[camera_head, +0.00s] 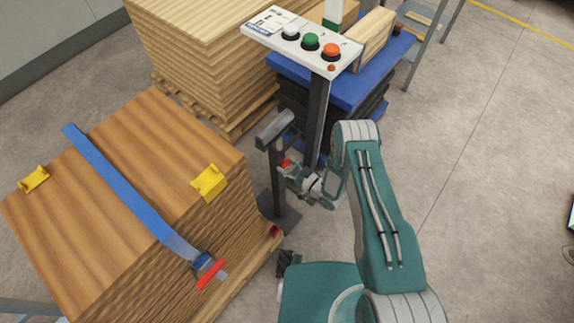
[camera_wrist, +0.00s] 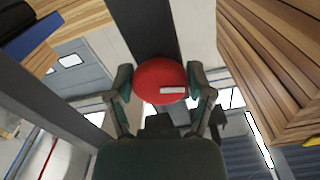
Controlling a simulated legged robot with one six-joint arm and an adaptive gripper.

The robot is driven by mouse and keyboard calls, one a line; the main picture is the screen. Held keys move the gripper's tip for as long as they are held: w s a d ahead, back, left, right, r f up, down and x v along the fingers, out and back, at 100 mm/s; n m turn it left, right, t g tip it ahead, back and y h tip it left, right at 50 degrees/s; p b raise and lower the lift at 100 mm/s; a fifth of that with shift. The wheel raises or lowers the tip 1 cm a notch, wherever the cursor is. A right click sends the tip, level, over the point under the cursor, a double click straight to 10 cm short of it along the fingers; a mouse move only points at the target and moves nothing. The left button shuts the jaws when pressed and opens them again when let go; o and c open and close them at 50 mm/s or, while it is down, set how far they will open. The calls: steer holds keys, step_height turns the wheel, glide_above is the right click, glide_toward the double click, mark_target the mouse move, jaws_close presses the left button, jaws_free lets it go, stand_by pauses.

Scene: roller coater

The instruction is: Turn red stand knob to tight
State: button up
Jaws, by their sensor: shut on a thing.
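The red stand knob (camera_wrist: 160,72) is a round red disc with a pale bar mark near its lower edge in the wrist view. My gripper (camera_wrist: 160,84) has one finger on each side of the knob, shut on it. In the head view my gripper (camera_head: 292,170) is at the dark grey stand (camera_head: 278,178), and only a small red part of the knob (camera_head: 286,163) shows there. The fingers hide the rest of it. The stand has a grey top piece (camera_head: 275,128) above the knob.
A strapped wood stack (camera_head: 110,190) with yellow corner guards is at left. A blue-topped cart (camera_head: 352,92) and another wood stack (camera_head: 190,60) are behind.

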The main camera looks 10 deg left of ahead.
steer(key=m, duration=0.4)
steer(key=shift+w+r+m, duration=0.1)
steer(key=shift+w+m, duration=0.05)
steer(key=shift+m, duration=0.15)
steer(key=m, duration=0.3)
steer(key=shift+m, duration=0.4)
steer(key=m, duration=0.4)
steer(key=shift+m, duration=1.5)
steer(key=shift+s, duration=0.2)
steer(key=o, duration=1)
steer(key=shift+o, duration=0.6)
steer(key=v, duration=1.2)
